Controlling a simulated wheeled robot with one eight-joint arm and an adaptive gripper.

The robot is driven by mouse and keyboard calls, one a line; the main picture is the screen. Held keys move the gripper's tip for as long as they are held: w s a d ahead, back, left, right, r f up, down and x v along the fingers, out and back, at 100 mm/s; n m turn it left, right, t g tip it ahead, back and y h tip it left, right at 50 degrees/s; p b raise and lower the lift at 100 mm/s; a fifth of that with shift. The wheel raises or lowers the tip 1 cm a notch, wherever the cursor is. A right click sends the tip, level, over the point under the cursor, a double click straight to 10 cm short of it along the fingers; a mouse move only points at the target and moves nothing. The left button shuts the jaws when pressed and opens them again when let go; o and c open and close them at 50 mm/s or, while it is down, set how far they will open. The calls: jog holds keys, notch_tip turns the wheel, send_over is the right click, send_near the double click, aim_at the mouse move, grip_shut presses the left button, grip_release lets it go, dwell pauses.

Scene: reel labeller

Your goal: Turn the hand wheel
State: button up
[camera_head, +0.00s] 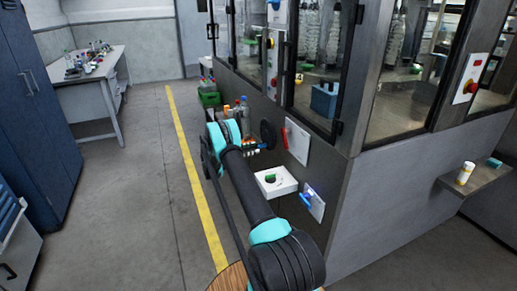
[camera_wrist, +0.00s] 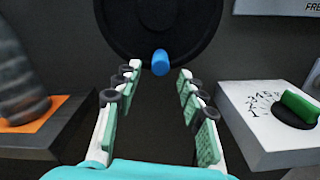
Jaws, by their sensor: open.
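The hand wheel is a dark disc (camera_wrist: 160,20) on the grey machine wall, with a blue handle knob (camera_wrist: 160,62) at its lower edge in the wrist view. In the head view the wheel (camera_head: 267,134) shows as a small black disc beyond my arm. My gripper (camera_wrist: 160,73) is open, its green-padded fingers pointing at the wheel. The blue knob appears between the two fingertips. I cannot tell whether it is between them in depth or just beyond. In the head view my gripper (camera_head: 257,147) is small, near the wheel's lower left.
A white box with a green dial knob (camera_wrist: 297,103) sits close to the right finger. An orange-topped ledge (camera_wrist: 35,122) with a grey cylindrical thing is at left. A red handle (camera_head: 285,138) and a blue lever (camera_head: 306,199) are on the wall. Floor at left is clear.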

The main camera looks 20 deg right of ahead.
aim_at(259, 147)
jog(key=shift+d, duration=1.9)
jog(key=shift+c, duration=0.4)
grip_shut()
